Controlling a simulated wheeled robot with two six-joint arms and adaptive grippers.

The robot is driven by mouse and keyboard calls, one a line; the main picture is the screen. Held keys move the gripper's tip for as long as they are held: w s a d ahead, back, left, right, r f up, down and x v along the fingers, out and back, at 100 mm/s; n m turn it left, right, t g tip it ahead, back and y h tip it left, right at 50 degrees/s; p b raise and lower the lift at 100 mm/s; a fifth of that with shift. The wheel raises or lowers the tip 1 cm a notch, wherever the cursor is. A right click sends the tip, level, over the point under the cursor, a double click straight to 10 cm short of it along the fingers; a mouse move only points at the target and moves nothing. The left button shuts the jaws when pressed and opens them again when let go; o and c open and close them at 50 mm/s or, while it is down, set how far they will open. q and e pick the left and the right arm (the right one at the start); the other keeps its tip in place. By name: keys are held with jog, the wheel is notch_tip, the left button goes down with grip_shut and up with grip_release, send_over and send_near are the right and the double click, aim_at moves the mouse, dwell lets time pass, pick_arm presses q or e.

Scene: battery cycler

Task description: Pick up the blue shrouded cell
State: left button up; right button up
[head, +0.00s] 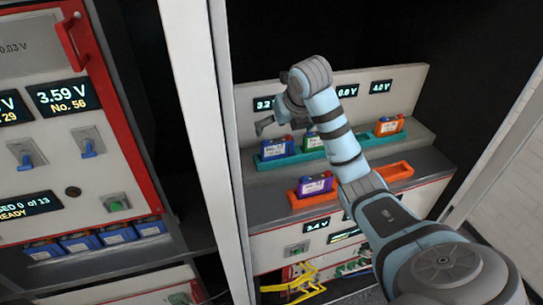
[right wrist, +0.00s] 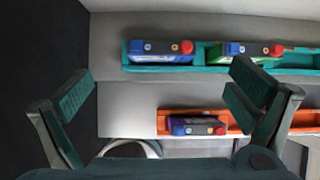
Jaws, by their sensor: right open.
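The blue shrouded cell (head: 271,149) sits at the left end of the teal tray (head: 290,158) on the upper shelf. My right gripper (head: 282,125) is open and empty, just above and beside the blue cell in the head view. In the right wrist view its two fingers (right wrist: 165,92) are wide apart, with the blue cell beyond them and between their lines. Part of the tray is hidden behind my right arm. My left gripper is out of view.
A green cell (head: 312,143) and an orange cell (head: 389,126) share the teal tray. A purple cell (head: 315,184) sits in an orange tray (head: 318,198) on the lower step. A white cabinet post (head: 205,120) stands to the left.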

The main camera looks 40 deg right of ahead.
aim_at(278, 142)
jog(key=p+x, duration=0.1)
jog(key=x, duration=0.9)
jog(key=shift+s+f, duration=0.15)
jog(key=shift+s, duration=0.05)
jog(key=shift+w+f, duration=0.2)
jog(key=shift+f, duration=0.15)
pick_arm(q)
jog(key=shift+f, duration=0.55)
pick_arm(e)
jog(key=shift+s+d, duration=0.1)
jog(key=shift+s, duration=0.05)
jog(key=shift+c, duration=1)
jog(key=c, duration=1.2)
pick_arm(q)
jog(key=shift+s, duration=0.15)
pick_arm(e)
jog(key=shift+r, duration=0.1)
